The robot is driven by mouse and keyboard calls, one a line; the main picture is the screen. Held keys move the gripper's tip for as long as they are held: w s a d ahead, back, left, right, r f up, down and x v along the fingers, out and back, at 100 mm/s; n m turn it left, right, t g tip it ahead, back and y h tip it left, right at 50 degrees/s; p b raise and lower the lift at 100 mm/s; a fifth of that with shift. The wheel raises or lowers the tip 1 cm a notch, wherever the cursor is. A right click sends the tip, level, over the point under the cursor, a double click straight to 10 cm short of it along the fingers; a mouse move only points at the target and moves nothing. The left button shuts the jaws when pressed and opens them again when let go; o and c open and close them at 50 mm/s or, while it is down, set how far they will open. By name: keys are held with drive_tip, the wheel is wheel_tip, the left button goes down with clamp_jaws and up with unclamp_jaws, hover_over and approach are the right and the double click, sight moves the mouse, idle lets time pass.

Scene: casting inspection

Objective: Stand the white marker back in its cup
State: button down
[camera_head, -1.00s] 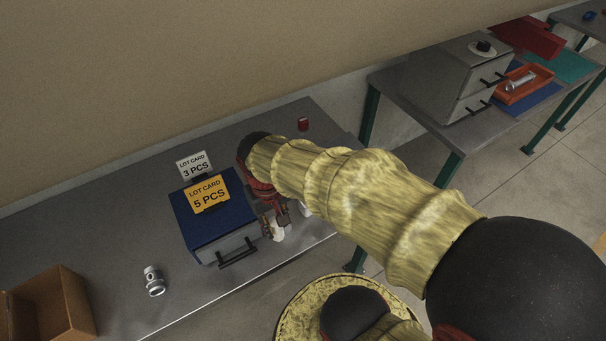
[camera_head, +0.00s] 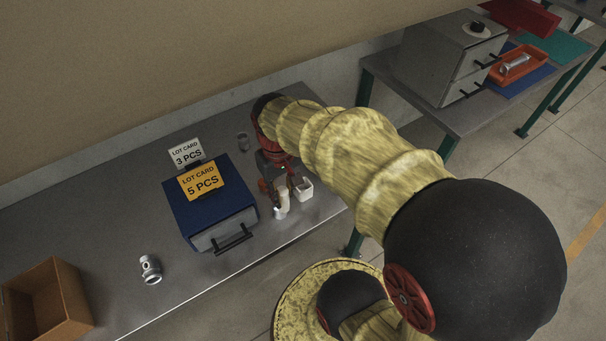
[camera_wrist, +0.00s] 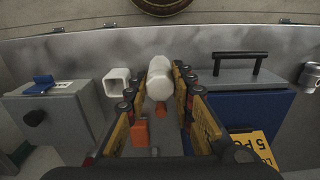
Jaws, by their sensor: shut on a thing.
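My gripper (camera_head: 279,190) is shut on the white marker (camera_head: 282,203), which hangs roughly upright below the fingers in the head view. In the wrist view the marker (camera_wrist: 159,78) is a thick white cylinder between the two fingers (camera_wrist: 160,98). Whether the marker's lower end touches the table is unclear.
A blue drawer box (camera_head: 213,216) with a yellow lot card (camera_head: 201,181) stands left of my gripper. The bench front edge is close.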

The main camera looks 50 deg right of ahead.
drive_tip(key=w+d+b, duration=0.2)
drive_tip(key=w+d, duration=0.2)
drive_tip(key=d, duration=0.8)
wheel_tip(320, 180, down, 7)
drive_tip(key=b, duration=0.1)
drive_tip(key=shift+s+a+r+b, duration=0.15)
drive_tip(key=shift+a+r+b, duration=0.1)
drive_tip(key=shift+b, duration=0.1)
drive_tip(key=shift+f, duration=0.1)
drive_tip(key=shift+f, duration=0.25)
drive_tip(key=c, duration=1.5)
unclamp_jaws()
drive_tip(key=shift+c, duration=0.2)
drive_tip(key=shift+b, duration=0.35)
wheel_tip(320, 180, up, 8)
drive_tip(key=d+p, duration=0.1)
drive_tip(key=p, duration=0.2)
